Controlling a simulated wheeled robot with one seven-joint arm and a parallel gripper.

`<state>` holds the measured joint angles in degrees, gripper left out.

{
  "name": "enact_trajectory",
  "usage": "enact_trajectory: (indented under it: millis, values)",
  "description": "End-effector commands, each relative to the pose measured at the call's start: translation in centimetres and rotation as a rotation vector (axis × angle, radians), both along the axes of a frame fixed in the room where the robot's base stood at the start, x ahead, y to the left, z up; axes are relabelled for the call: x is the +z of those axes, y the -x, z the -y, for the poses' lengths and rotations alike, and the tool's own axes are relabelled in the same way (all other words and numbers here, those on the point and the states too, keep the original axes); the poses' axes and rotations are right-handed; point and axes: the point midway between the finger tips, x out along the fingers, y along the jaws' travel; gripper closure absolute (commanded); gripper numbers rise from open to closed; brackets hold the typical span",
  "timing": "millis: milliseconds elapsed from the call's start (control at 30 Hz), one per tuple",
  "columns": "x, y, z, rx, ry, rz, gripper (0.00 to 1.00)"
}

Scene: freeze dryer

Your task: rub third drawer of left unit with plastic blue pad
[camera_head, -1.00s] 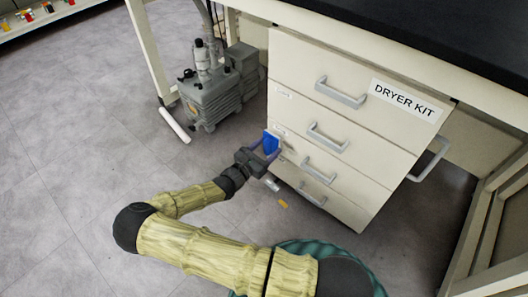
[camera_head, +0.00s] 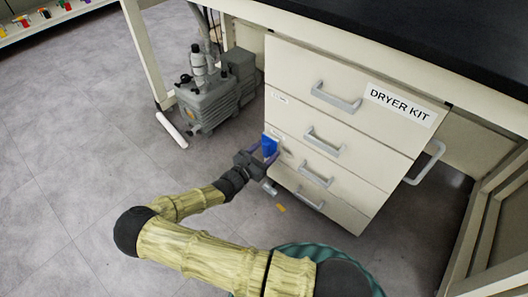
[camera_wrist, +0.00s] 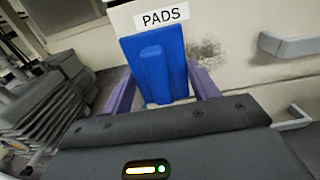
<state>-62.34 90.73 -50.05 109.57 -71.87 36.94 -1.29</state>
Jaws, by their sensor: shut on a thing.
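The left unit is a cream drawer cabinet (camera_head: 350,128) under a dark worktop. Its third drawer has a grey handle (camera_head: 316,175). My gripper (camera_head: 264,154) is shut on the blue plastic pad (camera_head: 269,146), at the left side of the drawer fronts. In the wrist view the pad (camera_wrist: 157,62) stands upright between the purple fingers, in front of a cream drawer face, below a "PADS" label (camera_wrist: 162,17). A dark smudge (camera_wrist: 205,52) shows on that face just right of the pad. I cannot tell whether the pad touches the face.
Drawer handles stick out right of the pad, one clear in the wrist view (camera_wrist: 290,44). A grey pump (camera_head: 210,95) stands on the floor left of the unit. A large handle (camera_head: 427,162) shows at the unit's right side. The floor at left is clear.

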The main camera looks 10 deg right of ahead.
Motion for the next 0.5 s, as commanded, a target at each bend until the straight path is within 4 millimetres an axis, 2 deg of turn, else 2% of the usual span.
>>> enact_trajectory:
  millis: [500]
  values:
    - [0.03,-0.49,0.72,0.0,0.001,-0.001,0.59]
